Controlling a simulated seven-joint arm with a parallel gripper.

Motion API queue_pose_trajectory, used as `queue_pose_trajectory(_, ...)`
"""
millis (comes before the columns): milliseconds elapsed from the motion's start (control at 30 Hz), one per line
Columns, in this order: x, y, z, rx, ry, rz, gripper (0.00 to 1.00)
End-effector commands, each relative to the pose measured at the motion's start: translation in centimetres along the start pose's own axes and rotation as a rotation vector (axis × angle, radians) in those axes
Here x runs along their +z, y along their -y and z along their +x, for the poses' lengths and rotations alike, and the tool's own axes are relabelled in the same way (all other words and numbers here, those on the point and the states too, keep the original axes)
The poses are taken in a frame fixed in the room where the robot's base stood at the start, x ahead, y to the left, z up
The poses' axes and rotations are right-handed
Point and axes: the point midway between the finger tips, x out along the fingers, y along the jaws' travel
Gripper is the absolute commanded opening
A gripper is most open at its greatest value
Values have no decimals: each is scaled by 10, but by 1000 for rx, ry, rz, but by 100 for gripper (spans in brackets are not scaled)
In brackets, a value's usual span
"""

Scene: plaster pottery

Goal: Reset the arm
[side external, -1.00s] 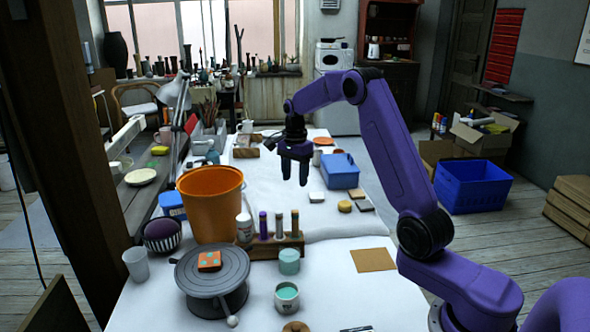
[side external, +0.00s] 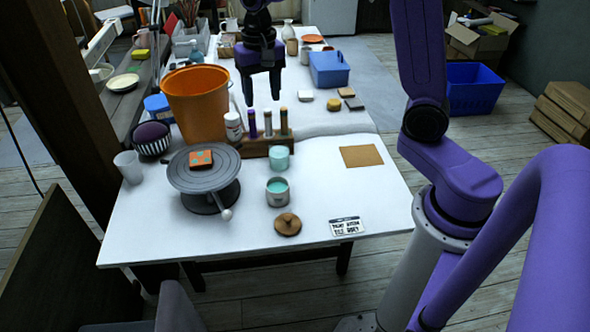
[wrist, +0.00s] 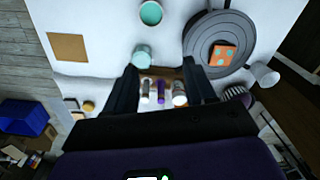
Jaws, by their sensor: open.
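My gripper (side external: 262,100) is open and empty, pointing down over the table (side external: 310,230). In the side external view its fingers are above and behind the wooden rack (side external: 262,148) of upright tubes. In the wrist view my gripper (wrist: 165,90) has its two fingers apart, with the rack's tubes (wrist: 161,98) and a white bottle (wrist: 180,100) seen between them. Nothing is held. My purple arm rises at the right, and its upper part is out of the picture.
A grey turntable (side external: 203,172) carries an orange tile (side external: 201,159). An orange bucket (side external: 196,104) stands behind it. Two teal-topped pots (side external: 277,190) are near the middle. A blue box (side external: 328,68) is at the back.

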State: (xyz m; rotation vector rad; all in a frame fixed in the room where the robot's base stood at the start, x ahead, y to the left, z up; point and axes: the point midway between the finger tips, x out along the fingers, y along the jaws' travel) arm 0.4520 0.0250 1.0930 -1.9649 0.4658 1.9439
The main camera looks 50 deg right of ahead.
Motion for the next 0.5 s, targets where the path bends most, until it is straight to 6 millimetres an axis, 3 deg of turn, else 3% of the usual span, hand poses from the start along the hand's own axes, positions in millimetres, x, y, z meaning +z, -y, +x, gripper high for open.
queue_pose_trajectory(267, 90, 0, -3, -6, -2, -450, 55)
queue_pose_trajectory(500, 163, -23, -1, -12, -4, -835, 55)
